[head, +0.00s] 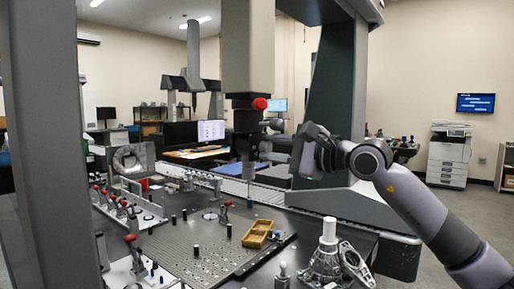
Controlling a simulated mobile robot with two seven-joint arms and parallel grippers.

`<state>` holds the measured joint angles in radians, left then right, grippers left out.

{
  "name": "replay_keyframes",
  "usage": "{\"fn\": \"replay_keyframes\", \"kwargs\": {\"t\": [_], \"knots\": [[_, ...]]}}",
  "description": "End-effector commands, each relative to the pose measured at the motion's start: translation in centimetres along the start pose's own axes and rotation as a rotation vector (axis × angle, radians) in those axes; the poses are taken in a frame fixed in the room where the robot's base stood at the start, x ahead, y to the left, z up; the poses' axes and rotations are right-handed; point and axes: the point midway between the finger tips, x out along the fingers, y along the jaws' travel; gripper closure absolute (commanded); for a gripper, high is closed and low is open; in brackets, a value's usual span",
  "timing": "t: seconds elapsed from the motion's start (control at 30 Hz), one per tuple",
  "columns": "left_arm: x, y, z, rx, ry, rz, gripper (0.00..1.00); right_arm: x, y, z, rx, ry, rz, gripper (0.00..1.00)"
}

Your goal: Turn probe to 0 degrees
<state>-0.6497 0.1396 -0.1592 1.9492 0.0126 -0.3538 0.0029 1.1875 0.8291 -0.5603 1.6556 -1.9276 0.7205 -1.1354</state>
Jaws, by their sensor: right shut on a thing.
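The probe (247,158) hangs upright under the pale column of the measuring machine, above the perforated plate. Its dark head (243,120) has a red ball (260,104) at its upper right. My right gripper (271,147) reaches in from the right at probe height and is shut at the probe; the fingertips are small and dark here, so the exact contact is hard to see. The probe's angle cannot be read. My left gripper is not in view.
Metal castings (328,262) stand at the front right. Grey gantry legs (338,100) frame the space on both sides.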

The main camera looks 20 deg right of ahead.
Motion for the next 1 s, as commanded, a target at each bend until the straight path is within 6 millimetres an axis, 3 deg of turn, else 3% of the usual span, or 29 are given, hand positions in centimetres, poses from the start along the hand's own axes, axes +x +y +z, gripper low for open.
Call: {"fn": "replay_keyframes", "kwargs": {"t": [0.03,0.07,0.1,0.43,1.0], "knots": [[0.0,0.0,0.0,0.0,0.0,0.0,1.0,0.0,-0.1,0.0,0.001,-0.001,-0.001,0.91],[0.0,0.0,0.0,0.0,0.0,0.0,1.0,0.0,-0.1,0.0,0.001,-0.001,-0.001,0.68],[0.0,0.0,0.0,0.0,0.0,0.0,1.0,0.0,-0.1,0.0,0.002,0.0,-0.001,0.55],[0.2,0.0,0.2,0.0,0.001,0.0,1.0,-0.4,-0.1,0.0,0.002,0.0,-0.005,0.54],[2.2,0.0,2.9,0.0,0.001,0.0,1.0,-6.1,0.1,-0.1,0.002,0.001,-0.005,0.54]]}}
